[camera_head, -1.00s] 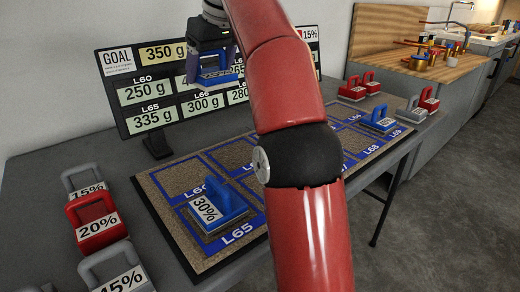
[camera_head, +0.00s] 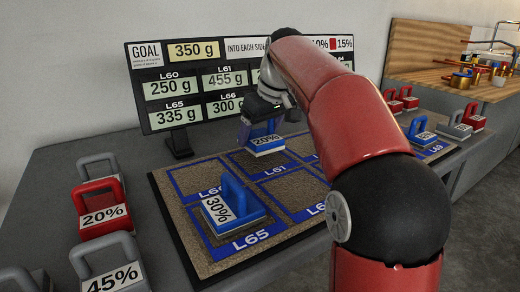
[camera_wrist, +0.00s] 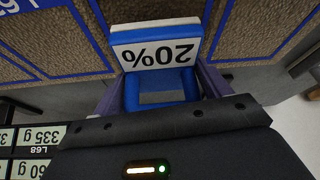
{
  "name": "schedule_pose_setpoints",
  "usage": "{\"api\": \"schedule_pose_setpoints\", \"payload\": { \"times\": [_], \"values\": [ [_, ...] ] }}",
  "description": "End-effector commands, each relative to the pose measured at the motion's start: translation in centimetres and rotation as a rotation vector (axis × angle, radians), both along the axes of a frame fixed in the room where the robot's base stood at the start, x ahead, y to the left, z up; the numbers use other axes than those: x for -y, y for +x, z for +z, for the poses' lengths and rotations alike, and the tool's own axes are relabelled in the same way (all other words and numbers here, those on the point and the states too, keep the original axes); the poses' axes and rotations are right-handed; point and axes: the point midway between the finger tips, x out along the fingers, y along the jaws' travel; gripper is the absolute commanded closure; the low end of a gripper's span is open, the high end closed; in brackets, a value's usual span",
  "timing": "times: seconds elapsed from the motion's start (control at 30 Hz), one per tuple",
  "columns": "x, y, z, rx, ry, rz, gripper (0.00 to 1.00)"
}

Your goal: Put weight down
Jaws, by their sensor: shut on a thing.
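My gripper (camera_head: 262,122) is shut on the handle of a blue weight (camera_head: 267,146) labelled 20%. The weight is upright over the back row of the brown mat (camera_head: 185,245) with blue-outlined cells. I cannot tell whether it touches the mat. In the wrist view the blue weight (camera_wrist: 158,90) sits between my gripper's fingers (camera_wrist: 162,92), its label upside down. Another blue weight (camera_head: 240,198), labelled 30%, stands in cell L65 at the front left of the mat.
A goal display (camera_head: 195,85) stands behind the mat. At left on the grey table are a red 20% weight (camera_head: 102,216), a 45% weight (camera_head: 112,275) and other grey weights. More weights, including a blue one (camera_head: 420,132), stand at right. My arm hides part of the mat.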

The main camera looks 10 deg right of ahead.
Motion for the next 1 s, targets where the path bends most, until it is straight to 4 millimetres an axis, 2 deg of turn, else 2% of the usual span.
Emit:
{"api": "schedule_pose_setpoints", "payload": {
  "times": [0.1, 0.2, 0.63, 0.67, 0.7, 0.8, 1.0],
  "values": [
    [0.0, -0.1, -2.0, -0.001, 0.000, 0.000, 0.58],
    [0.0, -0.1, -3.1, 0.000, 0.000, 0.001, 0.58],
    [0.0, 0.0, -3.8, 0.000, 0.000, 0.000, 0.58],
    [0.0, 0.0, -3.8, 0.000, 0.000, 0.000, 0.21],
    [0.0, 0.0, -3.7, -0.001, 0.000, 0.000, 0.16],
    [0.0, 0.0, -3.7, -0.001, 0.000, 0.000, 0.03],
    [0.0, 0.0, -3.7, -0.001, 0.000, 0.000, 0.02]
  ]
}}
